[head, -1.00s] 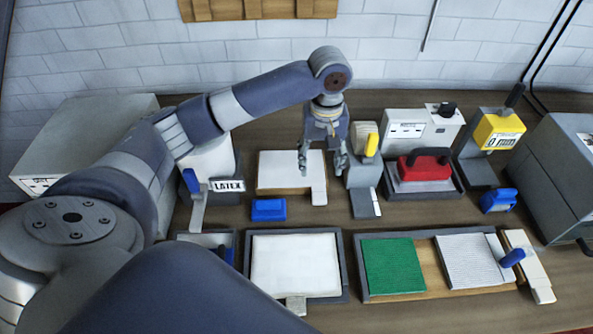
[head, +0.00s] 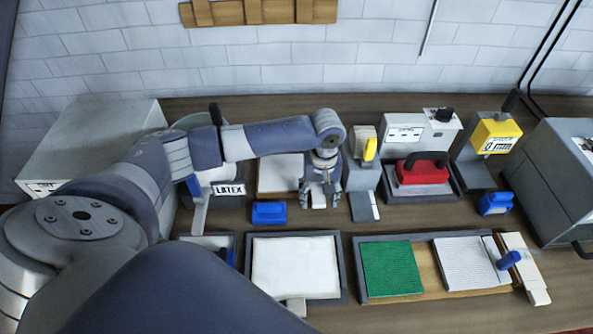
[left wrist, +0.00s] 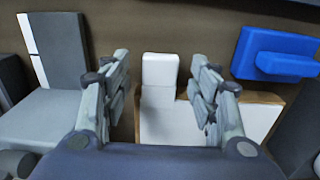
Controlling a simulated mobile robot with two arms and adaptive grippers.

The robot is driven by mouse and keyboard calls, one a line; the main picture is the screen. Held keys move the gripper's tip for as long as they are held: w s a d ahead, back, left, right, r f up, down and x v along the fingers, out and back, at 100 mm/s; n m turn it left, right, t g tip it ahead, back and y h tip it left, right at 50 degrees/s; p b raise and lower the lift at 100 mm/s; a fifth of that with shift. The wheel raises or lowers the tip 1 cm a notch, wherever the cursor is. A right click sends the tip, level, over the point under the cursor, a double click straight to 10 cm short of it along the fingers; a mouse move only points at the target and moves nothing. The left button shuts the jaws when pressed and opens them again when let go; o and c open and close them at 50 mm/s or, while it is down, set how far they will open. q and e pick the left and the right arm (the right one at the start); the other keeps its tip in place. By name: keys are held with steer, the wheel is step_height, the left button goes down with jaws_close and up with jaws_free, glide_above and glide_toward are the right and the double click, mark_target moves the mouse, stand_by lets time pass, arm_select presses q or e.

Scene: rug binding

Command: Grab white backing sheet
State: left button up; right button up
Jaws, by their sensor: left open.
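A white sheet (head: 279,174) lies on a wooden board at the back of the bench, partly hidden behind my left arm and gripper. I take it as the white backing sheet. It also shows in the left wrist view (left wrist: 172,125), with a white tab (left wrist: 160,72) sticking out past the board's edge. My left gripper (head: 320,203) points down over this tab and is open. In the left wrist view, its fingers (left wrist: 160,68) stand on both sides of the tab, with gaps visible. My right gripper is not in view.
A grey device (head: 361,185) with a yellow lever stands close right of the left gripper. A blue block (head: 269,213) lies close left. In front are a tray with another white sheet (head: 295,264) and a tray with a green piece (head: 391,268) and a grey-white piece.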

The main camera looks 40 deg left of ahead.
arm_select(q)
steer(key=shift+f, duration=0.15)
steer(key=shift+c, duration=0.6)
steer(key=c, duration=1)
steer(key=shift+c, duration=0.2)
